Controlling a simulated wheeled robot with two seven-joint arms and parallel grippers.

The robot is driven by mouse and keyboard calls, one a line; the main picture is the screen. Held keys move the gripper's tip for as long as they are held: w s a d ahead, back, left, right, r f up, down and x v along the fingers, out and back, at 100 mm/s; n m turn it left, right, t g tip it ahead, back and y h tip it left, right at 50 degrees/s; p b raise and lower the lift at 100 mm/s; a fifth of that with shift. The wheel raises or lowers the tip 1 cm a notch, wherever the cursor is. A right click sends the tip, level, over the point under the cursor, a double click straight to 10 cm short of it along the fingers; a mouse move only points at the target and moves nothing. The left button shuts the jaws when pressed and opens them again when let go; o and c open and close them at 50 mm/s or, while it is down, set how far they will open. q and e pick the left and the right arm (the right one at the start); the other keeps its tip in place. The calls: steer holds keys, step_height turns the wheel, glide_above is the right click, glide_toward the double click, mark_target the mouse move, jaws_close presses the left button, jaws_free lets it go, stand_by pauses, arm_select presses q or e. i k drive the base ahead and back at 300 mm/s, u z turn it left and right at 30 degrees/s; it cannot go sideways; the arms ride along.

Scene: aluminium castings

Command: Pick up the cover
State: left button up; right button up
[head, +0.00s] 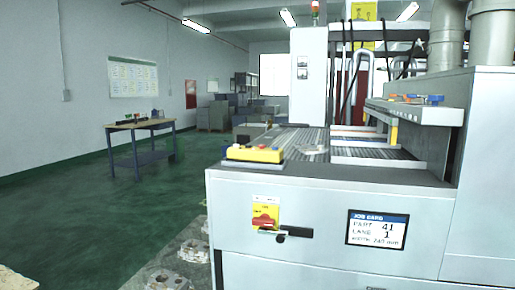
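I cannot tell for certain which thing is the cover. A small flat grey metal piece (313,150) lies on the ribbed top of the machine, behind the yellow control box. Several rough grey castings (192,251) sit low beside the machine at the bottom, partly cut off by the picture's edge. Neither of my grippers shows in the head view.
The grey machine (330,205) fills the right front, with a yellow control box (253,154), a red and yellow switch (265,215) and a job card reading part 41, lane 1 (377,230). A workbench (139,126) stands far left. Green floor (85,215) is open at left.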

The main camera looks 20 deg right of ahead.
mark_target(305, 149)
steer(key=u, duration=0.4)
steer(key=i, duration=0.85)
steer(key=z, duration=0.15)
